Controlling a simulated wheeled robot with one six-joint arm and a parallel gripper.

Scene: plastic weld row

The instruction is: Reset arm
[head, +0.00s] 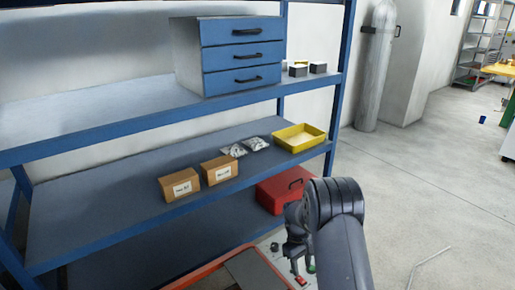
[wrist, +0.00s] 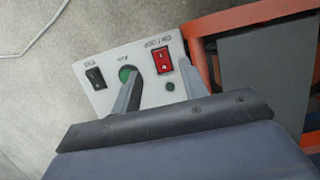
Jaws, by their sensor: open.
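My gripper (head: 298,258) hangs low in front of the shelf rack in the head view, pointing down, with my arm beside it. In the wrist view my gripper (wrist: 160,72) is open, with nothing seen between its two fingers. Beyond the fingers is a white control panel (wrist: 112,62) with a black rocker switch (wrist: 94,78), a round green button (wrist: 126,73) and a red rocker switch (wrist: 162,61). The left finger partly overlaps the green button in the picture. I cannot tell whether it touches the panel.
An orange-framed machine (head: 205,272) stands below. The blue shelf rack (head: 100,125) holds a drawer cabinet (head: 240,58), cardboard boxes (head: 180,187), a yellow tray (head: 299,150) and a red toolbox (head: 272,197). A gas cylinder (head: 374,70) stands behind. Open floor (head: 420,190) lies right.

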